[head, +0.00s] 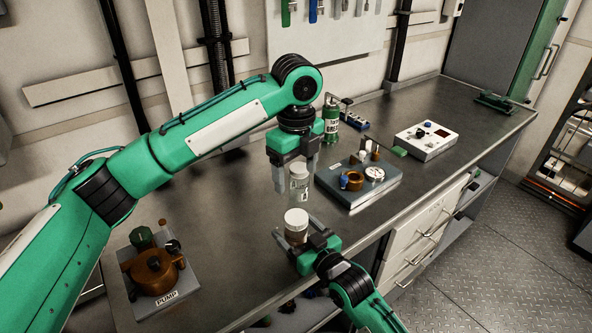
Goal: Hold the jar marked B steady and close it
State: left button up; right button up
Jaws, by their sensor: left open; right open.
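A clear jar (299,188) with a pale top and a white label stands on the bench. The mark on its label is too small to read. My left gripper (297,182) points down over this jar, open, with its fingers on either side of the upper part. A second jar (296,222) with a broad white top stands just nearer to me. My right gripper (299,229) is open, with its fingers on either side of this second jar. I cannot tell which jar is marked B, or whether either top is fully seated.
A pump block (154,273) sits at the left of the bench. A grey plate (350,193) with a brass ring and a gauge lies right of the jars. A green canister (331,120) and a white control box (427,140) stand farther back. The bench's front edge is close.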

jog(key=shift+s+d+f, duration=0.1)
jog(key=shift+s+d, duration=0.25)
jog(key=shift+s, duration=0.15)
jog(key=b+v, duration=0.2)
jog(key=v, duration=1)
jog(key=shift+s+d, duration=0.2)
jog(key=shift+s, duration=0.05)
